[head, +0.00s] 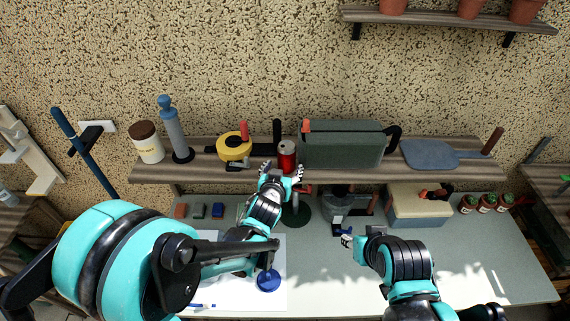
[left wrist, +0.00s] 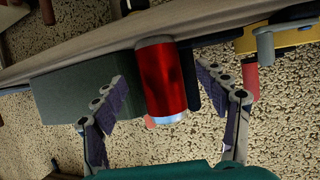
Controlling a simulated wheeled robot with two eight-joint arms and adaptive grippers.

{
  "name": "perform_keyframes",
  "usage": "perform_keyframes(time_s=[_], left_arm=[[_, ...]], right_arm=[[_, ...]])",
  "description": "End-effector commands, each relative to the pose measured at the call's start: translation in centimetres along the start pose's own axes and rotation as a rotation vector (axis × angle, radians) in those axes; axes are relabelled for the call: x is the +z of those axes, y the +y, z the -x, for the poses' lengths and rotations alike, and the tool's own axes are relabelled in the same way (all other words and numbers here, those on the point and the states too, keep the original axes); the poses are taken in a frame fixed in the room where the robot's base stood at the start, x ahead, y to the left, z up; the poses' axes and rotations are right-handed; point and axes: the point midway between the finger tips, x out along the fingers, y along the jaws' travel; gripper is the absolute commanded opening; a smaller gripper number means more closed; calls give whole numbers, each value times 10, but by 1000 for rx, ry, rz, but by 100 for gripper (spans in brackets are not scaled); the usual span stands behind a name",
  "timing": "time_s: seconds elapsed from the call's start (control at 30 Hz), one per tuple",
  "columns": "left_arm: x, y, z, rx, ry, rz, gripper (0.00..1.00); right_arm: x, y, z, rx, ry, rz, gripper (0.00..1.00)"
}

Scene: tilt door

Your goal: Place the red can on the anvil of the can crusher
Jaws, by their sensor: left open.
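The red can (head: 286,156) stands upright at the front edge of the wall shelf. My left gripper (head: 281,172) is open just in front of it. In the left wrist view the red can (left wrist: 162,78) shows between the spread fingers of my left gripper (left wrist: 165,115), apart from both. My right gripper (head: 344,234) is low over the bench, near a small dark blue part; its finger opening is unclear. I cannot clearly identify the can crusher or its anvil; a dark device with a round green base (head: 297,214) stands partly hidden behind my left arm.
A beige box (head: 420,202) and several small potted cacti stand on the bench.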

Motion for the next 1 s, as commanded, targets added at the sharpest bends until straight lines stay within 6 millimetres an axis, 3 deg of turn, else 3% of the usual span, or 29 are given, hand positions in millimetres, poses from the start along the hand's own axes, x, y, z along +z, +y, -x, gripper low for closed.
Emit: perform_keyframes(time_s=[0.13,0.4,0.6,0.7,1.0], left_arm=[[0,0,-17,0,0,1,73],[0,0,-20,0,0,0,73],[0,0,-19,0,0,0,23],[0,0,-19,0,0,0,19],[-3,0,-18,0,-1,1,19]], right_arm=[[0,0,0,0,0,0,40],[0,0,0,0,0,0,40],[0,0,0,0,0,0,40],[0,0,0,0,0,0,40],[0,0,0,0,0,0,40]])
